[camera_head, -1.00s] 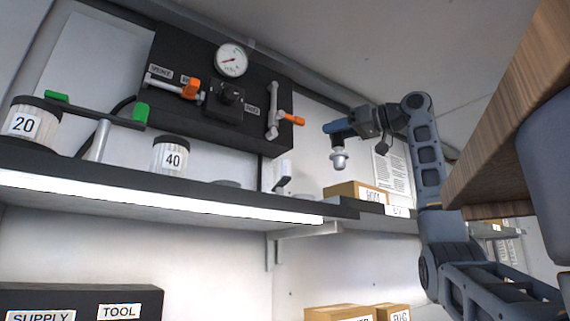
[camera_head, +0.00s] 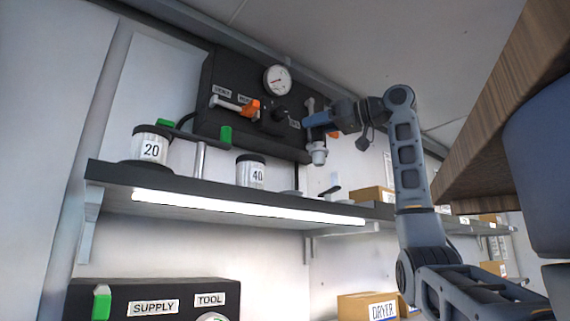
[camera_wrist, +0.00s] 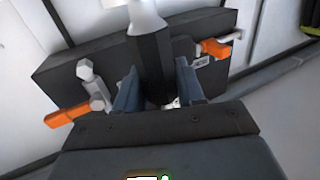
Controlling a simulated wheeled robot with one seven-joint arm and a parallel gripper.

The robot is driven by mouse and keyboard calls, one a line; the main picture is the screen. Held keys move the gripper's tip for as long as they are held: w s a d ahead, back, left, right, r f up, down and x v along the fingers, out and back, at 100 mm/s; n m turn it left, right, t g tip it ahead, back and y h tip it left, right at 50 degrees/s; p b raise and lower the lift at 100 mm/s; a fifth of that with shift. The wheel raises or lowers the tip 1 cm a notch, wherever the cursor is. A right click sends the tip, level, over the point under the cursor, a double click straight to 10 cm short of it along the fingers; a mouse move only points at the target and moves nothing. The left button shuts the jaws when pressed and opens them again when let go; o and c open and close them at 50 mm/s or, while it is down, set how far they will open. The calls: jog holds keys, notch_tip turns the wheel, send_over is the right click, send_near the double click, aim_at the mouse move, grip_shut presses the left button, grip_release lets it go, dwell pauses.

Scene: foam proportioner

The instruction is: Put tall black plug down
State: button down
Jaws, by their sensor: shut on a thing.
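The tall black plug (camera_wrist: 152,52) is held between the two blue fingers of my gripper (camera_wrist: 158,85) in the wrist view. Its body is dark with a pale silvery end pointing away from my palm. In the head view my gripper (camera_head: 320,121) is in front of the right part of the black panel, above the shelf. The pale end of the plug (camera_head: 318,153) hangs below the fingers, clear of the shelf. Most of its dark body is hard to make out there.
The black panel (camera_head: 225,119) carries a gauge (camera_head: 277,80) and orange-handled valves. The black shelf (camera_head: 115,173) holds jars marked 20 (camera_head: 150,146) and 40 (camera_head: 250,172), a green-ended bar, low round pieces and a cardboard box (camera_head: 372,195). A wooden edge (camera_head: 500,120) overhangs at right.

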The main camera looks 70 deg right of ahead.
jog(key=w+a+f+p, duration=0.1)
jog(key=w+a+f, duration=0.4)
jog(key=f, duration=0.3)
jog(key=shift+w+f+p, duration=0.25)
jog(key=shift+w+p, duration=0.1)
jog(key=shift+p, duration=0.05)
jog(key=shift+f, duration=0.35)
jog(key=shift+f+b, duration=0.3)
jog(key=shift+b, duration=0.1)
jog(key=c, duration=0.7)
grip_release()
jog(key=shift+r, duration=0.1)
